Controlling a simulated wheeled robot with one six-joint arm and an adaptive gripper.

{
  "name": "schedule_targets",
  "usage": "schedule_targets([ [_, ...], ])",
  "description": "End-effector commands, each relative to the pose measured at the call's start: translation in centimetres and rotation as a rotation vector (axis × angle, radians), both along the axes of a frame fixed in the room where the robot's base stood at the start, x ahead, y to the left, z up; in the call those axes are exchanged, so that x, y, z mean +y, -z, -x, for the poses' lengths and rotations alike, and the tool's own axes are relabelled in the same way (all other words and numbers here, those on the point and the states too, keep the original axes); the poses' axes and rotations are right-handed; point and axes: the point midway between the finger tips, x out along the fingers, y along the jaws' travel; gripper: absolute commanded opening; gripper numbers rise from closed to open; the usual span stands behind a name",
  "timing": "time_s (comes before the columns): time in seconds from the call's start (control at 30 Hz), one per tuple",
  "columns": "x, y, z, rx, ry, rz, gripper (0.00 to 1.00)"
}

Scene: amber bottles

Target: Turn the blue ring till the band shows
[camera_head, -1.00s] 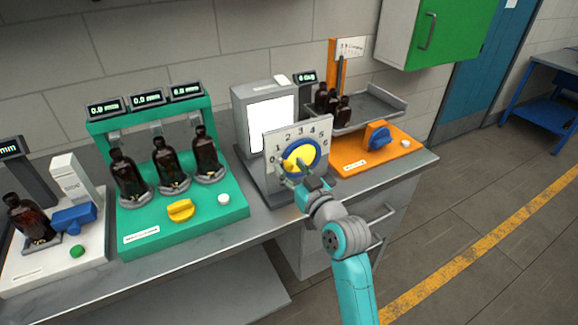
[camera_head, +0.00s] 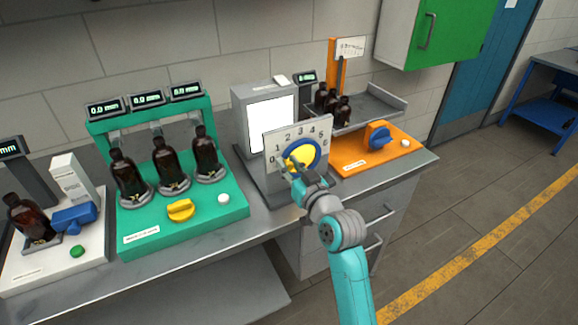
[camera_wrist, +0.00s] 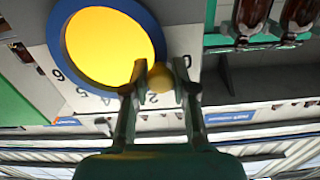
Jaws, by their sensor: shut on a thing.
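The blue ring (camera_head: 318,147) surrounds a yellow disc (camera_head: 303,157) on an upright pale plate (camera_head: 271,136) numbered around the ring. In the wrist view the ring (camera_wrist: 158,38) and disc (camera_wrist: 103,46) show large, with the numbers upside down. The fingers hide how the knob joins the ring. A blank white screen (camera_head: 272,124) stands behind the plate. I see no band on it.
To the left, a green stand (camera_head: 140,236) holds amber bottles (camera_head: 167,160) and a yellow knob (camera_head: 180,210). To the right, an orange unit (camera_head: 350,165) has a blue knob (camera_head: 379,135); a grey tray (camera_head: 385,104) with bottles is behind. The bench's front edge lies below my gripper.

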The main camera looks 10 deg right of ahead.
Motion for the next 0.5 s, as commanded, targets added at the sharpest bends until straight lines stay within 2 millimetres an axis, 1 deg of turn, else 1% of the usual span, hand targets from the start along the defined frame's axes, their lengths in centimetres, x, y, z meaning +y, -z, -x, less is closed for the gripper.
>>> schedule_targets([
  [0.03,-0.1,-0.5,-0.1,0.007,0.000,-0.037,0.00],
  [0.3,-0.9,-1.8,-0.3,0.081,0.003,-0.272,0.00],
  [0.5,-1.1,-2.2,-0.4,0.104,0.002,-0.347,0.00],
])
